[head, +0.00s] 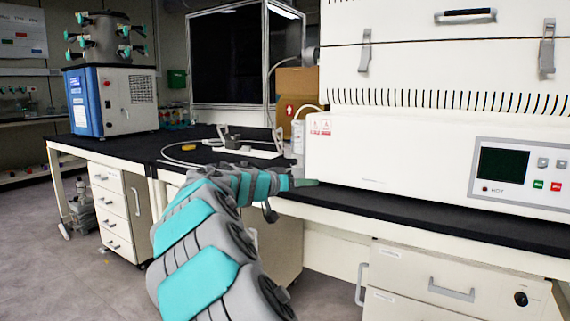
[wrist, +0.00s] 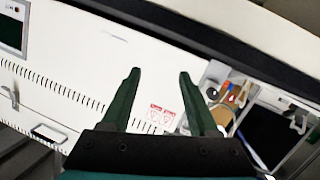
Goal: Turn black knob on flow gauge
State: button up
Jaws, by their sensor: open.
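A white upright part with a tube (head: 298,135) stands by the machine's left side in the head view. My gripper (wrist: 159,74) is open and empty, with its two dark green fingers apart. In the head view my gripper (head: 304,182) is at the bench's front edge, by the white machine's lower left corner.
A large white machine (head: 400,150) with a control panel fills the right of the black bench (head: 420,213). A freeze dryer (head: 125,100) is at the left. Drawers are below.

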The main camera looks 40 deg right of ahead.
aim_at(291, 163)
jog(key=w+r+t+h, duration=0.1)
jog(key=w+t, duration=0.3)
jog(key=w, duration=0.8)
jog(key=shift+w+p+x, duration=0.1)
jog(key=shift+p+x, duration=0.5)
jog(key=shift+x, duration=1.3)
jog(key=shift+w+p+x, duration=0.15)
jog(key=shift+p+x, duration=0.45)
jog(key=shift+x, duration=1.35)
jog(key=shift+a+r, duration=0.1)
jog(key=shift+r, duration=0.1)
jog(key=shift+c, duration=0.2)
grip_shut()
